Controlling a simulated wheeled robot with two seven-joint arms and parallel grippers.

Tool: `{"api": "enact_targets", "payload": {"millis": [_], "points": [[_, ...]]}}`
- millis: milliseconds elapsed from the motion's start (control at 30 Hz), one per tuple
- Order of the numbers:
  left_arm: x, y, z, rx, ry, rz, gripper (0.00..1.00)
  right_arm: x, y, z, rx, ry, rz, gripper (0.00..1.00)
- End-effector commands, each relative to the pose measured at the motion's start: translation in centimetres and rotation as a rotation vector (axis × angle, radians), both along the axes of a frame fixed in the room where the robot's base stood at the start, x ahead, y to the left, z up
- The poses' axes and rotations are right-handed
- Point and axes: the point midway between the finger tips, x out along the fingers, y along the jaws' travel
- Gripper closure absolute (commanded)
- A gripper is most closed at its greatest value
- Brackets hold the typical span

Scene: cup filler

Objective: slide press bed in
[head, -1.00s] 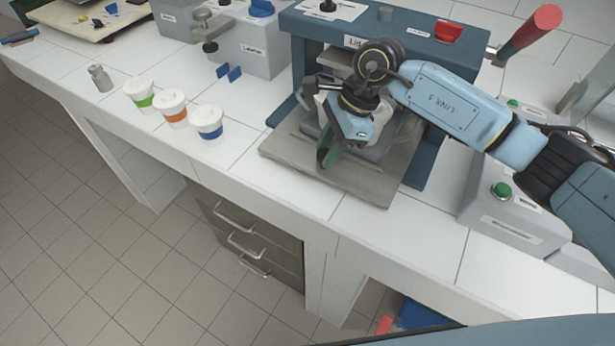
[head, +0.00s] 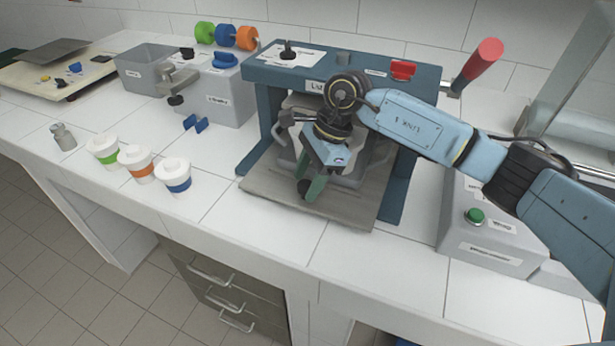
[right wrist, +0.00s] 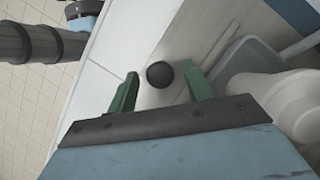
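The lid press (head: 265,110) is a blue frame on the white counter. Its grey bed (head: 262,192) sticks out at the front. A grey block (head: 350,175) sits on the bed, partly hidden by my arm. My right gripper (head: 307,188) is low over the front of the bed. In the right wrist view a round black knob (right wrist: 160,74) lies between the spread green fingers of my right gripper (right wrist: 161,86), with a gap on both sides. A pale rounded object (right wrist: 296,104) is beside the fingers. My left gripper is not in view.
A grey box with a green button (head: 475,216) is on the right. A red-handled lever (head: 480,62) sticks out from the press. The counter front is clear.

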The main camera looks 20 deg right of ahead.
Motion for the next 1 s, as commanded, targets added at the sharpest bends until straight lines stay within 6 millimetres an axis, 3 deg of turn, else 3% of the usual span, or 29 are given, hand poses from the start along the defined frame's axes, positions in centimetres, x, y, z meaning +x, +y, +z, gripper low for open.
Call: {"api": "enact_targets", "payload": {"millis": [267, 700, 1000], "points": [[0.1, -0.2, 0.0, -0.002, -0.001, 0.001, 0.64, 0.0, -0.2, 0.5, 0.0, 0.0, 0.0, 0.49], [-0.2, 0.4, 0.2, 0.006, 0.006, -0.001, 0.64, 0.2, -2.7, 6.4, 0.0, -0.001, -0.001, 0.49], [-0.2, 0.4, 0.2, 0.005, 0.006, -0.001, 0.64, 0.2, -2.9, 6.9, 0.0, 0.001, 0.0, 0.49]]}}
